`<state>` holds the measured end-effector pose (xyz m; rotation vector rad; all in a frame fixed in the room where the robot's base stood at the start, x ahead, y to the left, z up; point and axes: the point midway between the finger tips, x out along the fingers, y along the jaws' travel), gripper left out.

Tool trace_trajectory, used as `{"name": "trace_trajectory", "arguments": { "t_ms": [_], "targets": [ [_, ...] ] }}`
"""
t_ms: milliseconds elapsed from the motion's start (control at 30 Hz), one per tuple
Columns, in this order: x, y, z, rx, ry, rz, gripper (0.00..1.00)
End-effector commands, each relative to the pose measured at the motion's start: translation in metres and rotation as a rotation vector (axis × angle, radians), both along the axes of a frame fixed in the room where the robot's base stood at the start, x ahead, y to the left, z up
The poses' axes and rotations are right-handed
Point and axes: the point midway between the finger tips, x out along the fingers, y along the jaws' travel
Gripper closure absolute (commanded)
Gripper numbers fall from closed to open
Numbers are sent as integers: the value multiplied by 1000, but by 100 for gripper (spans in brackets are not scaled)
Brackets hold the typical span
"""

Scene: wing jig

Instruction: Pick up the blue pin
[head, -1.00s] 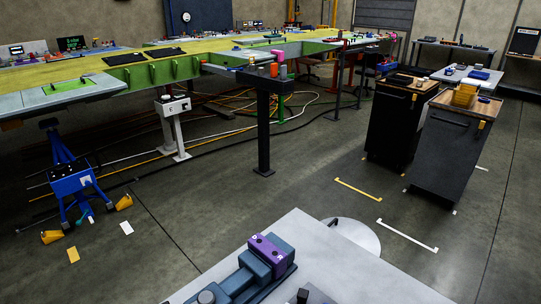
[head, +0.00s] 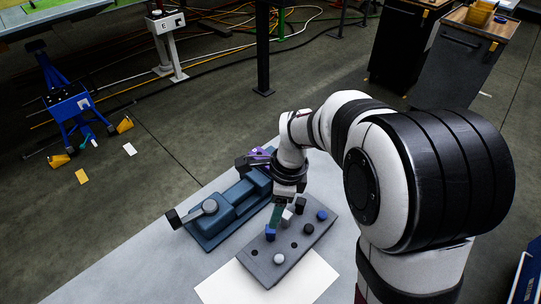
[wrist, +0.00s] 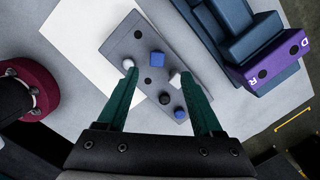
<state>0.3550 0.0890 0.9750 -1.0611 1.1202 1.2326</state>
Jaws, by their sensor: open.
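A grey pin block (head: 263,268) lies on the bench with several pins in it. A blue square-topped pin (head: 270,234) stands near its left edge; it also shows in the wrist view (wrist: 157,59), just beyond my fingertips and between their lines. A second, round blue pin (wrist: 180,114) sits near the block's other end and also shows in the head view (head: 321,215). My gripper (wrist: 157,75) is open over the block, its green fingers apart with nothing held. In the head view my gripper (head: 276,221) partly hides the block; fingertip height is unclear.
A round white pin (wrist: 118,91), a square white pin (wrist: 175,78) and a black pin (wrist: 164,98) stand close to the fingers. A dark blue vise-like fixture (head: 215,210) with a purple part (wrist: 265,65) lies alongside. White paper (head: 232,285) lies under the block.

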Motion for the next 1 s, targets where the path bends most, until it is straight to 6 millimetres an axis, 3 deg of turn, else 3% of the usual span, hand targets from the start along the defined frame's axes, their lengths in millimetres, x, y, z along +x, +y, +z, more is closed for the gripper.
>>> {"name": "trace_trajectory", "arguments": {
  "t_ms": [100,500,800,1000],
  "targets": [
    [-2,5,-33,-2,6,3,32],
    [-5,9,-101,-1,5,2,32],
    [-4,10,-111,0,0,2,32],
    [-4,10,-110,0,1,2,68]
  ]
}}
